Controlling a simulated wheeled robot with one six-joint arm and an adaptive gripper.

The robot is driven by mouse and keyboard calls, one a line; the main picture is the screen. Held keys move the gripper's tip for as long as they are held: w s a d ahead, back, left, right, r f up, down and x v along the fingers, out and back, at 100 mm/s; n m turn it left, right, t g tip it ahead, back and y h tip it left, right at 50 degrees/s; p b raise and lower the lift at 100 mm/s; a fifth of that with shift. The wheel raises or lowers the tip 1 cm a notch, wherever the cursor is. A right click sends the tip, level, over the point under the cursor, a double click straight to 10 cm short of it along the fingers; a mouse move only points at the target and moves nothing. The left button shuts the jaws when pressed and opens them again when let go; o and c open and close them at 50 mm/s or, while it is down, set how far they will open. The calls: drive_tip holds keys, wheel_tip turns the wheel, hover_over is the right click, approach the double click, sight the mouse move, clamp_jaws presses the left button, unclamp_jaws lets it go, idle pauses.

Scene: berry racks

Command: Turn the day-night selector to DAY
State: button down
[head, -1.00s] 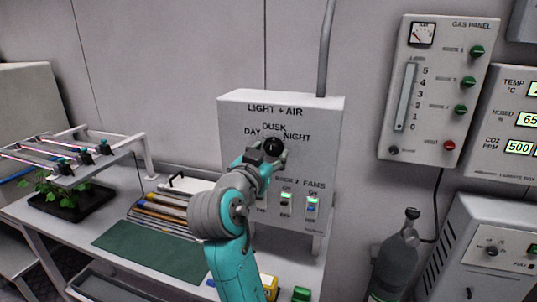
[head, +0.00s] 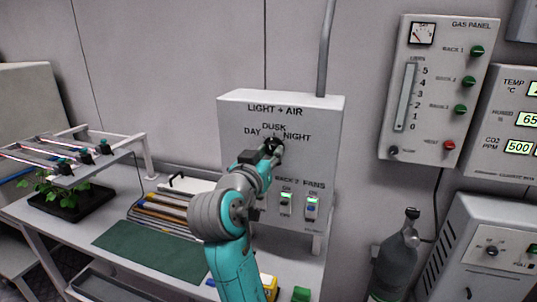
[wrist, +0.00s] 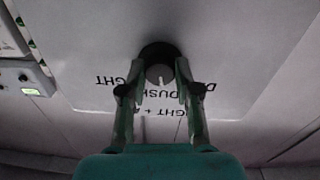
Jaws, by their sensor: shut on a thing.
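The day-night selector is a dark round knob (head: 272,141) on the grey LIGHT + AIR box (head: 232,125). DAY is printed to its left, DUSK above and NIGHT to its right. My gripper (head: 271,149) reaches up to the knob from below and partly covers it. In the wrist view the lettering is upside down, and the knob (wrist: 158,52) sits between my two fingertips (wrist: 157,82). The fingers are shut on it. Which label its pointer faces now is hard to tell, as my fingers hide part of it.
Fan and rack switches (head: 312,206) sit on the box below the knob, close to my arm. A grey conduit (head: 325,50) rises from the box top. The gas panel (head: 400,80) is on the wall to the right. A plant tray (head: 85,208) stands left.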

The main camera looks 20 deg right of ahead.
drive_tip(key=n, duration=0.7)
drive_tip(key=shift+d, duration=0.1)
drive_tip(key=shift+n, duration=0.3)
idle(0.3)
drive_tip(key=c, duration=0.8)
unclamp_jaws()
drive_tip(key=v, duration=1.2)
drive_tip(key=shift+f, duration=0.1)
